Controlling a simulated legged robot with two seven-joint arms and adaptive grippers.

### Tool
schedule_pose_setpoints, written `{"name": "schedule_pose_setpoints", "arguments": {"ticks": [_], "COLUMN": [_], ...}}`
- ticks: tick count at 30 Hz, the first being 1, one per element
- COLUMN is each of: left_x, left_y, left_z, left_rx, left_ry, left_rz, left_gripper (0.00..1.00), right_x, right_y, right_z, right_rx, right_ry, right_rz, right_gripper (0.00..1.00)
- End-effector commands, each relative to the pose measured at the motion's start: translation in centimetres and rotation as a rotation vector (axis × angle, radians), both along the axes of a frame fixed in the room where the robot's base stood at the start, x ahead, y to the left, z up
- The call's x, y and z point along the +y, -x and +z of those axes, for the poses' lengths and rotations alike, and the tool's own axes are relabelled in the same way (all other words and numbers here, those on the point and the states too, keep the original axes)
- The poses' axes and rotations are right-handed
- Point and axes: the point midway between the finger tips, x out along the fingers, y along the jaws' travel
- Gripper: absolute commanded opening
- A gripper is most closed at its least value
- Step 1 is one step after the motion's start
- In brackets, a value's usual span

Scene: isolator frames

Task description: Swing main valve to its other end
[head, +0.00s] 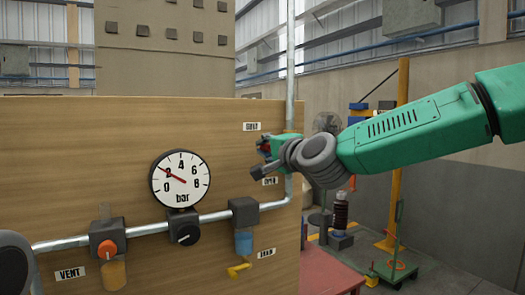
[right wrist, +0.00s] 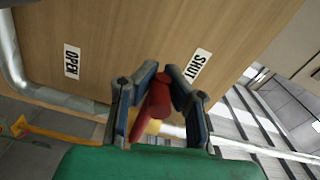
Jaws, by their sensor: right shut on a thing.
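The main valve's red lever (right wrist: 158,98) is between the two fingers of my right gripper (right wrist: 160,74) in the right wrist view, and the gripper is shut on it. A yellow part (right wrist: 152,127) shows behind the lever. The SHUT label (right wrist: 198,66) is close beside the fingers, and the OPEN label (right wrist: 71,61) is farther off to the left. In the head view, my right gripper (head: 262,160) is at the board's right edge, between the SHUT label (head: 251,126) and the OPEN label (head: 269,181). It hides most of the valve there. My left gripper is not in view.
The wooden board (head: 60,160) carries a bar gauge (head: 180,180), a black knob (head: 184,234), an orange knob (head: 107,250) above the VENT label (head: 70,273), and a small yellow lever (head: 238,270). A metal pipe (head: 150,229) crosses it. A red table (head: 330,272) stands at right.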

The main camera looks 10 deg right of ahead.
Motion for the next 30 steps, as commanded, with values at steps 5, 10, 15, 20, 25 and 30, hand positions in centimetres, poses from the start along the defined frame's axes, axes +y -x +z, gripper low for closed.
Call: {"name": "schedule_pose_setpoints", "arguments": {"ticks": [5, 10, 15, 20, 25, 30], "left_x": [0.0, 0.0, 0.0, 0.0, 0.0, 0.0], "left_y": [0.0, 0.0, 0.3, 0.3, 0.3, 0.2], "left_z": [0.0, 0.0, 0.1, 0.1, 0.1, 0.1], "left_rx": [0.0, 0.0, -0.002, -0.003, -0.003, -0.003], "left_ry": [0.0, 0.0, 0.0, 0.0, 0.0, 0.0], "left_rz": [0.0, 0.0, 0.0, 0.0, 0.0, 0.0], "left_gripper": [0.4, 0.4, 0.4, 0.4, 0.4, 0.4], "right_x": [-0.2, -0.1, -0.3, -1.0, -2.4, -3.5], "right_y": [-0.1, -0.2, 0.1, 2.2, 5.8, 8.8], "right_z": [0.5, 0.2, 0.1, 0.2, 0.3, 0.2], "right_rx": [-0.011, -0.005, -0.004, -0.004, -0.005, -0.006], "right_ry": [0.0, 0.001, 0.001, 0.0, -0.002, 0.0], "right_rz": [-0.004, -0.003, -0.002, -0.002, -0.002, -0.002], "right_gripper": [0.36, 0.36, 0.36, 0.36, 0.36, 0.36]}}
